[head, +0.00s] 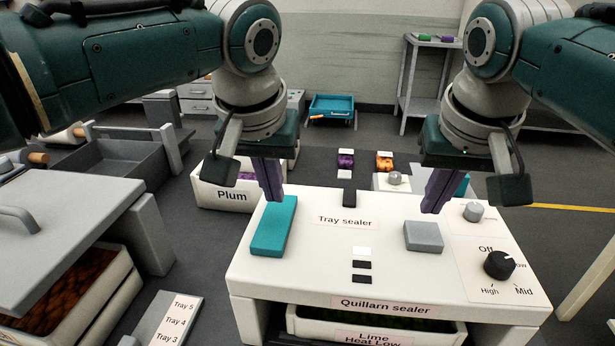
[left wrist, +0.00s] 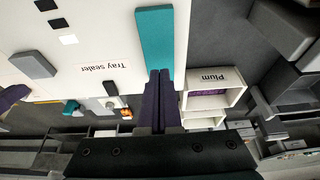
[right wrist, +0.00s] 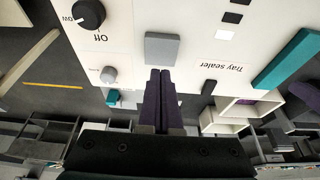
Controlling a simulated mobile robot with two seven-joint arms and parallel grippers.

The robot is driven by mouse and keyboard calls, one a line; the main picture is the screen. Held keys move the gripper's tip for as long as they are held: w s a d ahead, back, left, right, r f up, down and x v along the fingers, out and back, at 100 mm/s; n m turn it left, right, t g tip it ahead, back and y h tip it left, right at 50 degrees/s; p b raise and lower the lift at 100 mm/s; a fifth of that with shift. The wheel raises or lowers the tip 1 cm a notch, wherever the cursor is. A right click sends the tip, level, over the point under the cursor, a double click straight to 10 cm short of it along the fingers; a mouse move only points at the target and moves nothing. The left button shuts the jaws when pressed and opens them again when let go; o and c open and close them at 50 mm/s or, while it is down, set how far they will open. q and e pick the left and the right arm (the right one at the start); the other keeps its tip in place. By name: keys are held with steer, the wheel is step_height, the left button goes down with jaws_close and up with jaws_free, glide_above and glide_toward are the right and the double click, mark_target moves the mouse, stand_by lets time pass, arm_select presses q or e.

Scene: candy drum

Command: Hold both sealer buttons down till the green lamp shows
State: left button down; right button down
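The Quillarn sealer (head: 320,215) is a white-topped bench labelled "Tray sealer". On its left lies a long teal block (head: 274,230); on its right a smaller grey block (head: 423,236). I take these for the two buttons. My left gripper (head: 275,199) is shut and empty, its tips at the teal block's far end; I cannot tell whether they touch. My right gripper (head: 430,211) is shut and empty, its tips just beyond the grey block's far edge, seemingly apart from it. Between them are a white square (head: 361,252) and dark squares (head: 361,265). No green light shows.
A black dial (head: 499,265) marked Off, Low, Mid, High and a smaller grey knob (head: 473,212) sit at the sealer's right. A Plum bin (head: 232,196) stands behind left. A Lime bin (head: 375,333) is underneath. The top between the blocks is mostly clear.

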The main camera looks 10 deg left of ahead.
mark_target(275, 220)
step_height(275, 220, up, 8)
stand_by(0.8)
arm_select(q)
steer(key=shift+r, duration=0.1)
